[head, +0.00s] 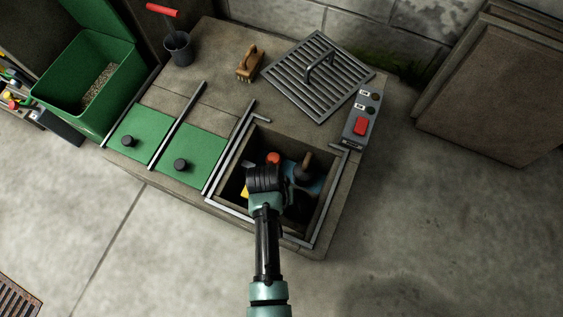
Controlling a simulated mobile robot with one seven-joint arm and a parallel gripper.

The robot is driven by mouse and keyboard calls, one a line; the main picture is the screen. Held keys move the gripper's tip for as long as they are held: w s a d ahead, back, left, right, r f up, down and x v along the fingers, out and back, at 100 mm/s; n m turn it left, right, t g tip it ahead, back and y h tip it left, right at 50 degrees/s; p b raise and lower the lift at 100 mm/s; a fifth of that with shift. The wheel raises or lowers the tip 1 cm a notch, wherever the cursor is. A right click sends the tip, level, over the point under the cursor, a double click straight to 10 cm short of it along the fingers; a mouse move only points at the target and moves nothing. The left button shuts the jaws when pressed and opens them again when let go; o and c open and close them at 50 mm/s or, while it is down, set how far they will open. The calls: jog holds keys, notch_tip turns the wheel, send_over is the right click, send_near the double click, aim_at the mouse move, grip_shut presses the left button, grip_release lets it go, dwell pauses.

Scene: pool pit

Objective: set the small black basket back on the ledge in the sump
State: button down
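The sump (330,199) is a square, metal-rimmed opening in the concrete block, with its cover off. My arm reaches over its near edge, and the black end of my arm, with my gripper (264,179), is over the opening. The fingers are hidden below it, so I cannot see whether they hold anything. Inside the sump are a blue patch, a red round part (273,158), a dark part with a brown upright piece (305,168) and a bit of yellow at the left. I cannot pick out the small black basket or the ledge for certain; dark shapes low in the pit are unclear.
A metal grate (296,80) with a handle lies behind the sump. A control box (361,122) with a red button sits at right. A wooden brush (250,64), a dark pot (177,48) and green lids (194,157) are on the block. A green bin (112,95) stands left.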

jog(key=shift+f, duration=0.45)
jog(key=shift+f, duration=0.15)
jog(key=c, duration=1)
grip_release()
